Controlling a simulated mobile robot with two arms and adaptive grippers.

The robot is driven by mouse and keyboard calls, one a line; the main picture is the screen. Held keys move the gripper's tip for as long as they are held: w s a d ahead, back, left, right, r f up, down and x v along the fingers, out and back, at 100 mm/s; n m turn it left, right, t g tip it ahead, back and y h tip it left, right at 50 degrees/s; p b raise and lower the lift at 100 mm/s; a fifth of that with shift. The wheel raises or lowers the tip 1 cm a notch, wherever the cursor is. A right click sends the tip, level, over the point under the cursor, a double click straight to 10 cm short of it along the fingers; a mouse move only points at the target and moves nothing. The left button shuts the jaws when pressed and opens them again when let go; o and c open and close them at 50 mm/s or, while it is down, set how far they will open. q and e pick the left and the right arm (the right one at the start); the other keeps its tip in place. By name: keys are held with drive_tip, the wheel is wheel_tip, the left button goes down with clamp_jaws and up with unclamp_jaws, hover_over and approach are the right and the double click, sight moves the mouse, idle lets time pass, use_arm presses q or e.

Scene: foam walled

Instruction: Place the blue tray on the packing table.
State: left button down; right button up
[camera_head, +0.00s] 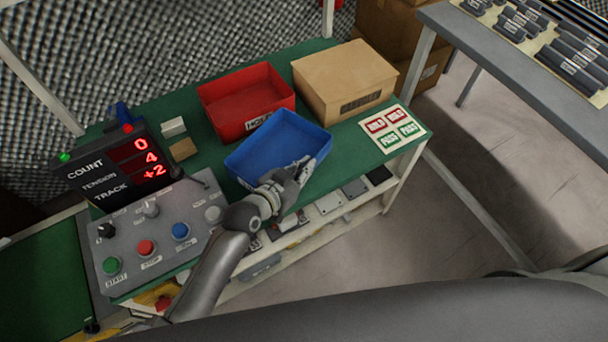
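The blue tray (272,147) is an open, empty-looking rectangular bin on the green-topped table (219,62), near its front edge. I cannot tell whether its base is fully resting on the top. My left gripper (299,169) is at the tray's near wall, with its fingers at the rim by the near right corner. The gripper hides part of that wall and its label. Whether the fingers are closed on the rim is too small to tell. My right gripper is out of view. No sign names either table as the packing table.
A red tray (240,97) and a cardboard box (343,78) stand behind the blue tray. A control panel (155,235) and counter display (113,165) are left. A label sheet (393,128) lies right. A grey table (510,66) with dark parts stands at upper right.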

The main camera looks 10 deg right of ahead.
use_arm(q)
drive_tip(key=shift+w+f, duration=0.15)
drive_tip(key=shift+f, duration=0.7)
drive_tip(key=shift+w+f, duration=0.1)
drive_tip(key=shift+f, duration=0.7)
drive_tip(key=shift+f+b, duration=0.2)
drive_tip(key=shift+b, duration=0.2)
drive_tip(key=c, duration=1.6)
unclamp_jaws()
drive_tip(key=shift+s, duration=0.1)
drive_tip(key=shift+c, duration=0.2)
drive_tip(key=shift+r, duration=0.2)
drive_tip(key=shift+s+a, duration=0.2)
drive_tip(key=p+v, duration=0.1)
drive_tip(key=v, duration=1)
drive_tip(key=shift+r, duration=0.2)
